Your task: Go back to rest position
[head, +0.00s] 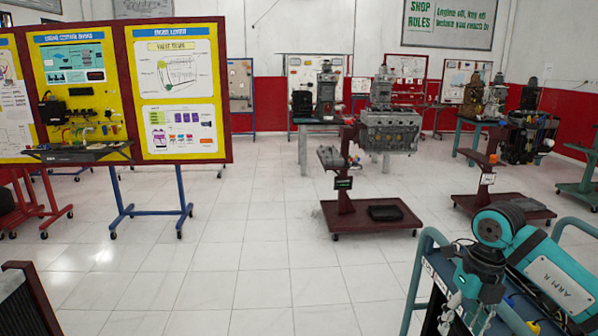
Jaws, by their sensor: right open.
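My right arm, teal and dark grey, is folded at the lower right of the head view. Its right gripper (463,316) hangs low with its pale fingers apart, at the bottom edge of the picture. It is over or beside a dark cart with teal rails (420,262); I cannot tell whether it touches the cart. I see nothing held between the fingers. My left arm and left gripper are not in view.
A yellow display board (182,105) on blue legs stands at the left. A grey engine (388,130) sits on a dark red wheeled stand (372,218) in the middle. Another wheeled stand (503,208) is to its right. White tiled floor (260,260) is clear in front.

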